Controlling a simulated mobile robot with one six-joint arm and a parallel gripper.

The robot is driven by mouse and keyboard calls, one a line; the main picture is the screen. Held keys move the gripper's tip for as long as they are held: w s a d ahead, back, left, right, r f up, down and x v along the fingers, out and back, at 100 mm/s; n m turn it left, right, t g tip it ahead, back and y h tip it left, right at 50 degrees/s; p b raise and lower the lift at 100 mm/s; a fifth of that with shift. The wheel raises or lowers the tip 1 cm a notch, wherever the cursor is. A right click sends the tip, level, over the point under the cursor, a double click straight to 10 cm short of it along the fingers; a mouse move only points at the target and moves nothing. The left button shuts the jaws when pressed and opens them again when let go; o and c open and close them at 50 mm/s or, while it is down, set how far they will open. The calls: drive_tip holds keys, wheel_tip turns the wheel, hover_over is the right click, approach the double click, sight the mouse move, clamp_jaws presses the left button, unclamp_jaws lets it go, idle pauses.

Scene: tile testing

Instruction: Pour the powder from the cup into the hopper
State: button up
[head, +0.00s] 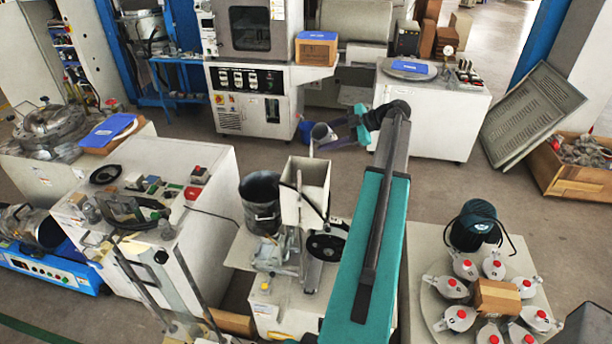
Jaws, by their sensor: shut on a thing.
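My gripper (338,134) is shut on a grey cup (321,131) in the upper middle of the head view. The cup is tipped, with its mouth toward the left. It is above and slightly behind the hopper (304,205), a pale square box on top of the grey-white machine. A thin pale streak shows just below the cup's lip; I cannot tell for sure whether it is falling powder. The powder inside the cup and the inside of the hopper are not clear. The fingertips are small and partly hidden by the cup.
A dark metal bucket (260,203) stands just left of the hopper, and a black handwheel (326,246) is below it. A white control cabinet (165,235) is at the left. A round table (430,300) with several red-capped jars is at the right.

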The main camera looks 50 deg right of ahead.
drive_tip(key=shift+a+b, duration=0.1)
drive_tip(key=shift+b, duration=0.25)
drive_tip(key=shift+a+r+n+h, duration=0.1)
drive_tip(key=shift+r+n+h, duration=0.2)
drive_tip(key=shift+r+h, duration=0.15)
drive_tip(key=shift+r+h+p, duration=0.25)
drive_tip(key=shift+p, duration=0.3)
drive_tip(key=shift+n+g, duration=0.3)
drive_tip(key=shift+f+n+h+p, duration=0.3)
drive_tip(key=shift+f+n+h, duration=0.1)
drive_tip(key=shift+h, duration=0.4)
drive_tip(key=shift+a+r+n+g+h+p, duration=0.1)
drive_tip(key=shift+r+n+g+h+p, duration=0.2)
drive_tip(key=shift+r+h+p, duration=0.3)
drive_tip(key=shift+a+f+n+h+p, duration=0.25)
drive_tip(key=shift+a+h, duration=0.1)
drive_tip(key=shift+a, duration=0.15)
drive_tip(key=shift+a+f+n+h+p, duration=0.15)
drive_tip(key=shift+a+f+h, duration=0.05)
drive_tip(key=shift+a+h, duration=0.2)
drive_tip(key=shift+w+a+f+h, duration=0.1)
drive_tip(key=shift+a+f+h, duration=0.05)
drive_tip(key=shift+f+h, duration=0.1)
